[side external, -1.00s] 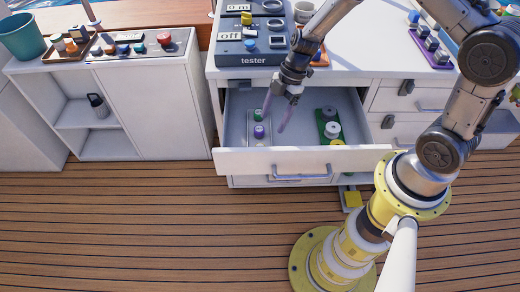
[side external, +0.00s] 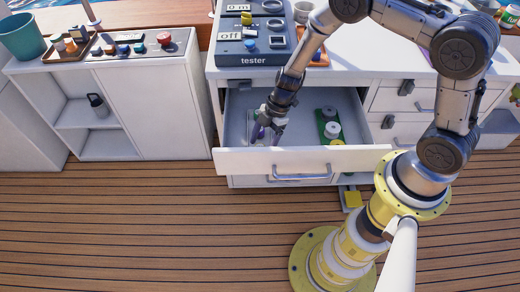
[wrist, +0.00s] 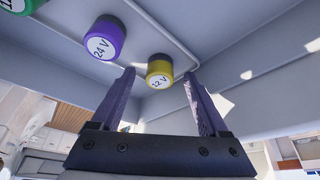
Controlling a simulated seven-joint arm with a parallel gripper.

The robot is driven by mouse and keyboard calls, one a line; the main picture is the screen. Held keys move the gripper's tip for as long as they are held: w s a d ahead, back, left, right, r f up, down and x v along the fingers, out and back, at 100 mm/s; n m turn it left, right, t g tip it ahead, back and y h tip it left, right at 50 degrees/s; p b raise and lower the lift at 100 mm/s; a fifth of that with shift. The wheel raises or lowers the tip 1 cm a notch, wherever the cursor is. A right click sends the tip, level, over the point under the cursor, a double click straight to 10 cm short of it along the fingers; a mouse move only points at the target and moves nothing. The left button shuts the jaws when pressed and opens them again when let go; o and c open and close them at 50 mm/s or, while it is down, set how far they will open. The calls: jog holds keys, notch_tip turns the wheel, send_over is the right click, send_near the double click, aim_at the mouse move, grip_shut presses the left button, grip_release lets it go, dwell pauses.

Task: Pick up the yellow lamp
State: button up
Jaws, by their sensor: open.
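The yellow lamp (wrist: 160,70), marked 12 V, shows in the wrist view between my gripper's two purple fingers, near their tips. My gripper (wrist: 160,74) is open, with a gap visible on both sides of the lamp; I see no contact. A purple lamp (wrist: 104,38) marked 24 V sits beside it, up and to the left in that view. A green lamp (wrist: 20,4) is cut off at the corner. In the side view my gripper (side external: 264,133) reaches down into the open drawer (side external: 350,103); the lamps there are hidden behind it.
A green board (side external: 322,122) with pale round parts lies on the drawer's right side. The drawer's front panel (side external: 245,162) stands near my gripper. The tester (side external: 253,60) sits on the counter above. The middle of the drawer is fairly clear.

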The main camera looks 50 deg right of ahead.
grip_shut()
jog(key=shift+r, duration=0.15)
